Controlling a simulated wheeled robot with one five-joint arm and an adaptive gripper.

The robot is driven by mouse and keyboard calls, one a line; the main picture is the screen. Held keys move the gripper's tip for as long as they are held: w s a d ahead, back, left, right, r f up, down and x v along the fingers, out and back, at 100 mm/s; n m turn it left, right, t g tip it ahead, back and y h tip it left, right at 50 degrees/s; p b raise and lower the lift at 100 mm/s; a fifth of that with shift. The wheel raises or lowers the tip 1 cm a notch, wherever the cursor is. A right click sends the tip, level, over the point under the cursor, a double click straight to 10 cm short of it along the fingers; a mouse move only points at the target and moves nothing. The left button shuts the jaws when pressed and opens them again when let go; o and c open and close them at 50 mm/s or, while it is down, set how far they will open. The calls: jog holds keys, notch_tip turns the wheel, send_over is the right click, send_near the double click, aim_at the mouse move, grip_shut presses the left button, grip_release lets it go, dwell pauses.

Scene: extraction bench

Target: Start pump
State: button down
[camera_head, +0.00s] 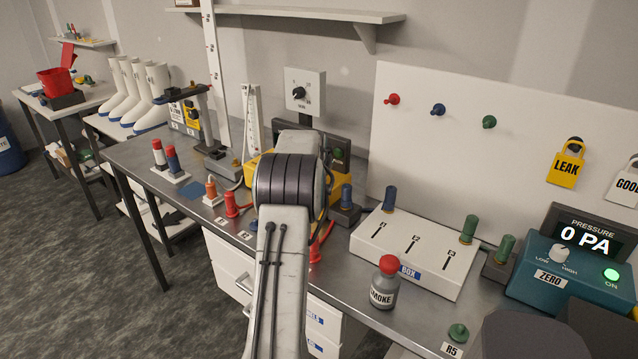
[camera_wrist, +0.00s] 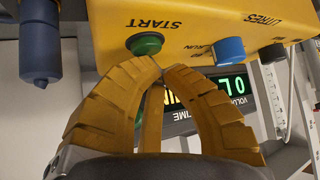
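The yellow pump box (camera_wrist: 190,20) fills the top of the wrist view, upside down or tilted, with the word START beside a round green button (camera_wrist: 146,44). A blue knob (camera_wrist: 228,51) sits further right on the same face. My gripper (camera_wrist: 163,68) has its ribbed yellow-brown fingers drawn together at the tips, with nothing seen between them. The tips are just below and right of the green button in the picture; I cannot tell whether they touch it. In the head view, my arm hides the gripper and most of the yellow pump (camera_head: 262,164).
A dark display (camera_wrist: 236,88) with green digits is behind the fingers. A blue-capped post (camera_wrist: 40,45) stands close at left. On the bench are a white valve box (camera_head: 405,265), a SMOKE bottle (camera_head: 385,285) and a teal pressure gauge (camera_head: 570,290) reading 0 PA.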

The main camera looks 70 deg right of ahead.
jog(key=shift+f+b, duration=0.4)
jog(key=shift+f, duration=0.1)
dwell(0.8)
jog(key=shift+r, duration=0.2)
jog(key=shift+r+p, duration=0.6)
jog(key=shift+r, duration=0.1)
jog(key=shift+r, duration=0.15)
jog(key=shift+r+p, duration=1.85)
jog(key=shift+r, duration=0.5)
